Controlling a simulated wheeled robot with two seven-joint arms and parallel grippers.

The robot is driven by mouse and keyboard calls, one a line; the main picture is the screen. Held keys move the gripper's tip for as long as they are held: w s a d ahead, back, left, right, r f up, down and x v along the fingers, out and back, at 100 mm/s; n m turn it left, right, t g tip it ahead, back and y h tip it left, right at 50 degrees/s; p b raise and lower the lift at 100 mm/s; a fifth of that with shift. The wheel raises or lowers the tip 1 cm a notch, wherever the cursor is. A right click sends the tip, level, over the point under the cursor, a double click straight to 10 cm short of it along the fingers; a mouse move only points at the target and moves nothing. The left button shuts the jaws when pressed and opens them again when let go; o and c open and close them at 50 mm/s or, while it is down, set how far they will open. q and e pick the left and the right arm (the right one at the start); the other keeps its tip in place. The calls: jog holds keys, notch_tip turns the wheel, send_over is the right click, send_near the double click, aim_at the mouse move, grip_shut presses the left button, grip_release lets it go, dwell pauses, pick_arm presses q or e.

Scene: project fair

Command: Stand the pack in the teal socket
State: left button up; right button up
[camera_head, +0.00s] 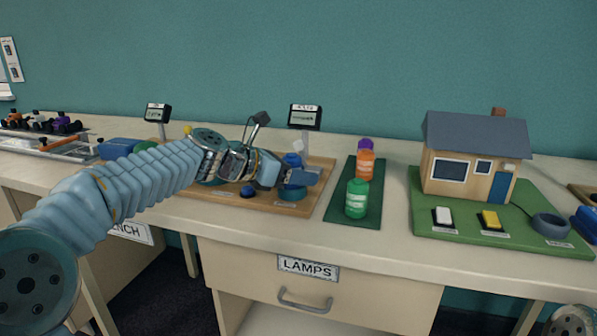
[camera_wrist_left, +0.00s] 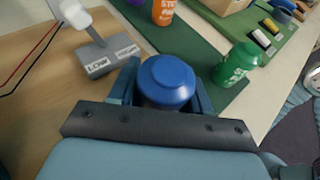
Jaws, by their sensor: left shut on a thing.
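My left gripper (camera_head: 291,176) is shut on a blue pack (camera_head: 291,160) with a round cap, at the right end of the wooden board. The wrist view shows the blue pack (camera_wrist_left: 167,80) upright between the two fingers of the left gripper (camera_wrist_left: 162,92). A teal ring, which looks like the teal socket (camera_head: 292,194), shows directly below the pack in the head view. The fingers hide the pack's lower part, so I cannot tell whether it is seated in the socket or just above it. My right gripper is not in view.
A green bottle (camera_head: 357,199) and an orange bottle (camera_head: 365,164) stand on a dark green mat (camera_head: 337,208) to the right. Small displays (camera_head: 305,117) stand behind the wooden board (camera_head: 315,200). A model house (camera_head: 475,160) stands farther right. A blue knob (camera_head: 248,191) is on the board.

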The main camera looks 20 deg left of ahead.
pick_arm(q)
jog(key=shift+f+b, duration=0.35)
jog(key=shift+f, duration=0.1)
dwell(0.3)
jog(key=o, duration=0.8)
jog(key=shift+p+v, duration=0.85)
jog(key=shift+v, duration=4.7)
